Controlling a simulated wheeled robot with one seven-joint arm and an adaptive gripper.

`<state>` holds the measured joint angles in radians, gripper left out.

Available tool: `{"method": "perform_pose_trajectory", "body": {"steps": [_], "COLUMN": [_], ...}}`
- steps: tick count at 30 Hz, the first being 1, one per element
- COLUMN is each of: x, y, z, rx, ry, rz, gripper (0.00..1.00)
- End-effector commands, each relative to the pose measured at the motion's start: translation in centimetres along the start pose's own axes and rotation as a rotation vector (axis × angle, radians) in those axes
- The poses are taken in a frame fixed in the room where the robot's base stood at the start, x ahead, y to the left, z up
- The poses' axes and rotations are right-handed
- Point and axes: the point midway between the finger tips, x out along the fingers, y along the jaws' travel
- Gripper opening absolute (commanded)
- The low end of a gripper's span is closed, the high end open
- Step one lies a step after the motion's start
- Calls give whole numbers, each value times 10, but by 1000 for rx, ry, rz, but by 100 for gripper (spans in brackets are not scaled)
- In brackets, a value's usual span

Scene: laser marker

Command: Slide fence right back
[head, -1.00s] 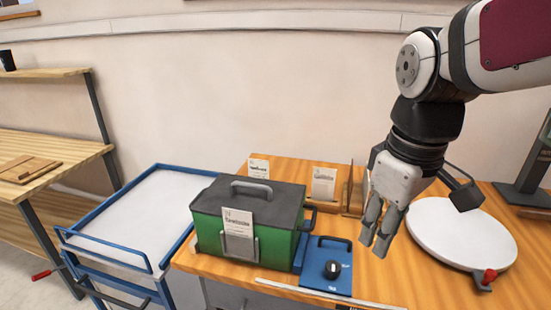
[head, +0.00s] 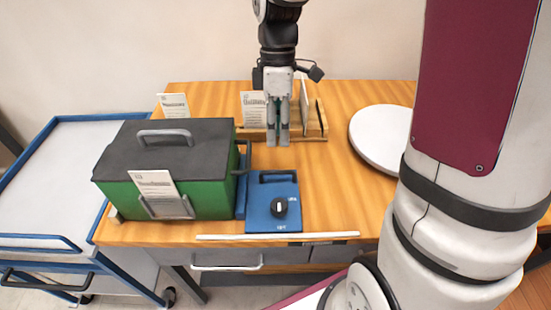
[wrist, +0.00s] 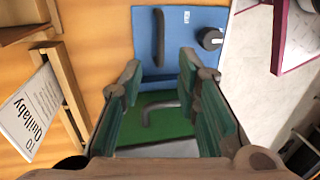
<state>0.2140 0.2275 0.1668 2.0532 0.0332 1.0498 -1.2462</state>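A low wooden rack (head: 317,132) with upright pieces stands at the back of the table, behind my gripper. It is the likeliest fence, but I cannot tell which piece is meant. A white name card (head: 253,108) stands at its left; the card also shows in the wrist view (wrist: 35,112), against a wooden strip (wrist: 62,100). My gripper (head: 278,138) points down in front of the rack and partly hides it. In the wrist view its fingers (wrist: 160,92) are apart with nothing between them, and the rack lies to their left. I cannot tell whether they touch anything.
A green box (head: 205,192) with a dark lid stands at the left front. Beside it is a blue panel (head: 262,215) with a handle and black knob. A white round plate (head: 380,138) lies right of the rack. A blue-framed cart (head: 60,160) stands at the left.

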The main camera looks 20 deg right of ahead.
Motion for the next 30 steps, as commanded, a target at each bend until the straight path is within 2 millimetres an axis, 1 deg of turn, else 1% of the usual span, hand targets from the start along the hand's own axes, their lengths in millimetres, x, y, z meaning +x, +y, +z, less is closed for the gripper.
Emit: {"method": "perform_pose_trajectory", "body": {"steps": [1,6,9,13,18,27,28,29,30], "x": [11,45,62,78,89,91,90,90,90], "y": [-1,-1,-1,-1,0,0,0,0,0], "z": [0,0,0,0,0,0,0,0,0], "rx": [-1,-1,0,1,1,1,1,1,1], "ry": [-2,-1,-2,-1,0,0,0,0,0], "rz": [-4,-4,-4,-2,0,1,1,1,1], "gripper": [30,30,30,30,30,30,25,18,9]}}
